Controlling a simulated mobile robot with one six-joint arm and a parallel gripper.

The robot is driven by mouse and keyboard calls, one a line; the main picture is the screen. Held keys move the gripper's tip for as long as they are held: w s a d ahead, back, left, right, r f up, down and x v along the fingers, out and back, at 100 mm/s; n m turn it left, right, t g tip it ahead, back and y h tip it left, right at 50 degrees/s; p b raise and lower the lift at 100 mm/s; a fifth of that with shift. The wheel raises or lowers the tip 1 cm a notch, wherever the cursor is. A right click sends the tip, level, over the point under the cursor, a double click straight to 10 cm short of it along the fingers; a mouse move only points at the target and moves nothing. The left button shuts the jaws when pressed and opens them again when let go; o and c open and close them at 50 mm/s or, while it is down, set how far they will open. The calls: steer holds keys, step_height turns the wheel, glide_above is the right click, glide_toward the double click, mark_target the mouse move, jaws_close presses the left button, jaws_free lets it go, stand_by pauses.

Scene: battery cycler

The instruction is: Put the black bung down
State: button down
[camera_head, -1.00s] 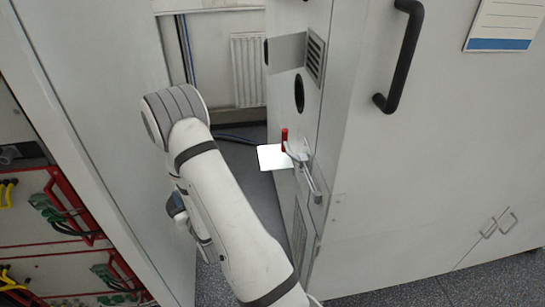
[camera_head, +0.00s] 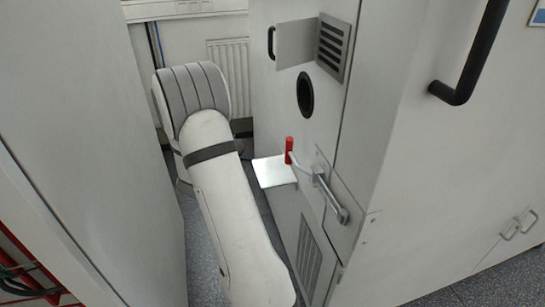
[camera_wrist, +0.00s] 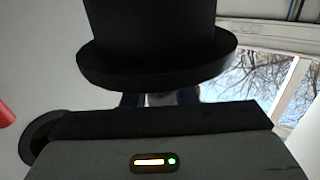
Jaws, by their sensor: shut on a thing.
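The black bung (camera_wrist: 157,45) fills the top of the wrist view, its wide rim toward the bottom and its narrower part running out of the frame. My gripper (camera_wrist: 160,98) is shut on it; the fingers are mostly hidden behind its rim and my gripper body. In the head view, my arm hides the gripper and the bung. A small white shelf (camera_head: 271,173) juts out from the cabinet side, right of my arm, and its visible top looks empty. A round black port (camera_head: 305,95) is above it; a dark round ring (camera_wrist: 39,137) shows at left in the wrist view.
A red handle (camera_head: 289,150) stands at the shelf's right edge, beside a metal lever (camera_head: 330,194). An open flap (camera_head: 295,43) sticks out above the port, next to a vent grille (camera_head: 333,47). A grey panel (camera_head: 85,130) stands close on the left, leaving a narrow gap.

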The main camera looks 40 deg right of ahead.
steer(key=s+d, duration=0.4)
steer(key=d, duration=0.3)
steer(key=s+d, duration=0.4)
steer(key=d, duration=0.4)
steer(key=shift+w+a+f, duration=0.1)
steer(key=shift+a+f, duration=0.05)
steer(key=shift+f, duration=1.55)
steer(key=shift+a+f, duration=0.15)
steer(key=shift+f, duration=1.55)
steer(key=shift+f, duration=0.1)
steer(key=shift+f, duration=0.1)
steer(key=c, duration=1.1)
jaws_free()
steer(key=shift+c, duration=0.2)
